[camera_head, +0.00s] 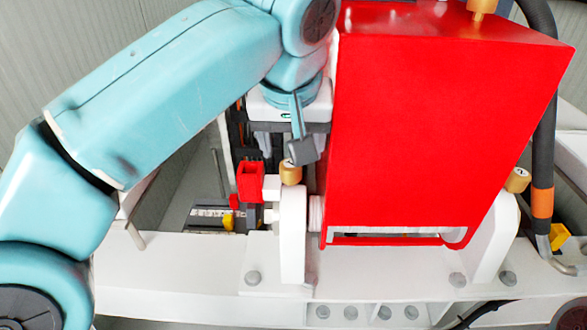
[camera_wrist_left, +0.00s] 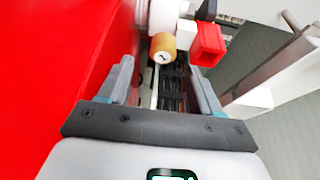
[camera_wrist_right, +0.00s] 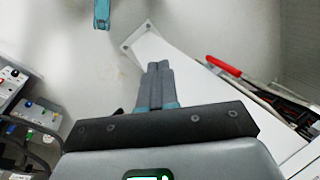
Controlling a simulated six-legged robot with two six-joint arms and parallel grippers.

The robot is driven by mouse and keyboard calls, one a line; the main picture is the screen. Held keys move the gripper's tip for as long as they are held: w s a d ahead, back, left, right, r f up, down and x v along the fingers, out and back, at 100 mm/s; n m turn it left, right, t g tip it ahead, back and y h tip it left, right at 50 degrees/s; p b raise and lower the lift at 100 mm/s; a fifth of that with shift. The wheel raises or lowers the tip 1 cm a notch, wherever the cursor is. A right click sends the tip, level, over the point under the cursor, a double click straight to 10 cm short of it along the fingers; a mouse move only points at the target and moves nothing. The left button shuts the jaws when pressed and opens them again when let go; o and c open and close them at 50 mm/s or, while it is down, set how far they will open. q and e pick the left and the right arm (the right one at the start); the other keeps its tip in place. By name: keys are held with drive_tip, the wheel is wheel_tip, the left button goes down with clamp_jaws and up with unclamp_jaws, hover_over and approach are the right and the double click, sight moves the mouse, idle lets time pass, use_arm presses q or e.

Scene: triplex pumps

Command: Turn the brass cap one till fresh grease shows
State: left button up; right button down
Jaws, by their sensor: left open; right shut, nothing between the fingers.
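A brass cap with a dark mark (camera_head: 290,172) sits on top of a white bearing post, left of the red housing. It also shows in the left wrist view (camera_wrist_left: 162,47), where its mark looks like a 1. My left gripper (camera_head: 280,152) is open and points down just above this cap. In the left wrist view the cap lies between and beyond the two fingertips, with nothing gripped. Grease cannot be made out. My right gripper (camera_wrist_right: 158,70) is shut and empty, away from the caps; it is outside the head view.
The tall red housing (camera_head: 430,120) stands close beside my left gripper. Other brass caps sit on the right post (camera_head: 517,180) and on the housing top (camera_head: 481,8). A red block (camera_head: 250,182) is left of the cap. A red-handled bar (camera_wrist_right: 224,66) lies right of my right gripper.

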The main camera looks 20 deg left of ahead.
sight(290, 165)
use_arm(q)
drive_tip(key=x, duration=0.4)
drive_tip(key=shift+a+f+b, duration=0.25)
drive_tip(key=shift+f+b, duration=0.05)
drive_tip(key=shift+f, duration=0.15)
drive_tip(key=shift+w+f, duration=0.25)
drive_tip(key=shift+s+r, duration=0.2)
drive_tip(key=shift+s, duration=0.25)
drive_tip(key=shift+w+f, duration=0.1)
drive_tip(key=shift+w, duration=0.1)
drive_tip(key=c, duration=1)
